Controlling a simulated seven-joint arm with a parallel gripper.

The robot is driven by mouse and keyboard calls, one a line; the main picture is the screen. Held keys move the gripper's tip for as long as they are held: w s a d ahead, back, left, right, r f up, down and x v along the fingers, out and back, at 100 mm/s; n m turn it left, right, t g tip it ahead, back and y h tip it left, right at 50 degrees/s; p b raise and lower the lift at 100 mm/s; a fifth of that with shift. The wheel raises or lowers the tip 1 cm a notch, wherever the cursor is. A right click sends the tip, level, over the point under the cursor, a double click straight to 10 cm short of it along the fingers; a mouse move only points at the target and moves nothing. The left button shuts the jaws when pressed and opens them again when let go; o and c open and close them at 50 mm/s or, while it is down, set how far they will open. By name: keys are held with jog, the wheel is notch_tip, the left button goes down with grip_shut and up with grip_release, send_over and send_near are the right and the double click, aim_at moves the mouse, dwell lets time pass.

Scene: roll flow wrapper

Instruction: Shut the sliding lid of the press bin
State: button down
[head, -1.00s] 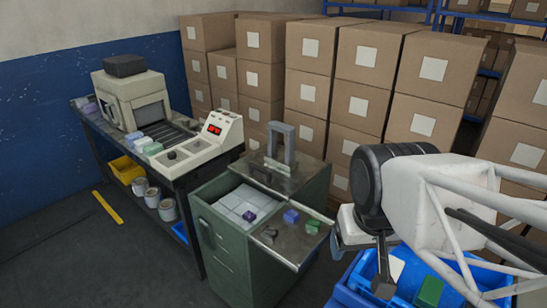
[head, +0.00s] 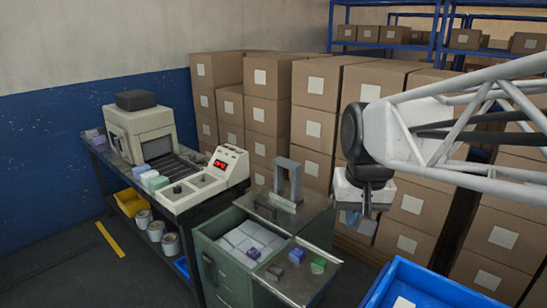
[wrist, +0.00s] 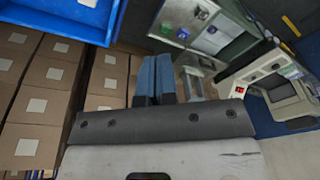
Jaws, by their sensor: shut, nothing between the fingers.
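The press bin is a green cabinet (head: 225,268) whose top is open at the front left, showing pale packs (head: 236,238) and one purple block inside. A grey metal plate (head: 285,288), which looks like the sliding lid, stands clear of this opening, on its right. The bin also shows in the wrist view (wrist: 187,32), upper middle. My gripper (head: 353,222) is shut and empty, in the air to the right of the bin. Its blue fingers (wrist: 152,72) lie together in the wrist view.
A grey press frame (head: 288,182) stands on the back of the cabinet top. A bench with a wrapping machine (head: 140,130) and control panel (head: 228,165) is at left. Stacked cartons (head: 318,105) stand close behind. A blue crate (head: 440,285) is at front right.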

jog(key=w+d+r+m+g, duration=0.1)
jog(key=w+r, duration=0.2)
jog(key=w, duration=1.2)
jog(key=w+r+m+g+y, duration=0.1)
jog(key=w+r+m, duration=0.15)
jog(key=w, duration=1.15)
jog(key=w+d+r+m+g, duration=0.1)
jog(key=w+r, duration=0.2)
jog(key=w, duration=1.2)
jog(key=w+d+f+m, duration=0.1)
jog(key=w+f, duration=0.5)
jog(key=w, duration=0.4)
jog(key=w+d+f+m+g+y, duration=0.1)
jog(key=w+d+f, duration=0.1)
jog(key=w+f, duration=0.5)
jog(key=w+d+f+m+g+y, duration=0.1)
jog(key=w+f, duration=0.5)
jog(key=w, duration=0.9)
jog(key=shift+d+f, duration=0.15)
jog(key=shift+f, duration=0.25)
jog(key=shift+s+f, duration=0.1)
jog(key=s+a+f, duration=0.5)
jog(key=f, duration=0.4)
jog(key=shift+s+a, duration=0.25)
